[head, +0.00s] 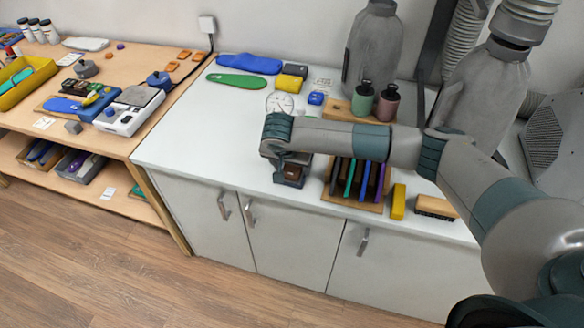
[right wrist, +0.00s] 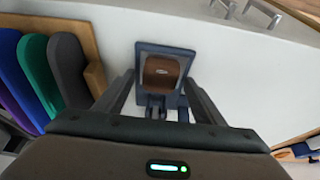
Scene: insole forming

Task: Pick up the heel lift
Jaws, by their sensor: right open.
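A brown heel lift (right wrist: 162,72) sits on a dark blue, square-edged holder (right wrist: 143,50) on the white counter. In the head view, the holder with brown on it (head: 290,174) shows partly under my right gripper (head: 283,160). In the right wrist view, my right gripper (right wrist: 159,80) is open, with one finger on each side of the holder's near part. The heel lift lies between and just beyond the fingertips, and I see no contact. My left gripper is not in view.
A wooden rack (head: 346,204) of coloured insoles stands close to the right of the gripper. A yellow block (head: 398,202) and a brush (head: 436,207) lie further right. The counter's left front (head: 200,140) is clear.

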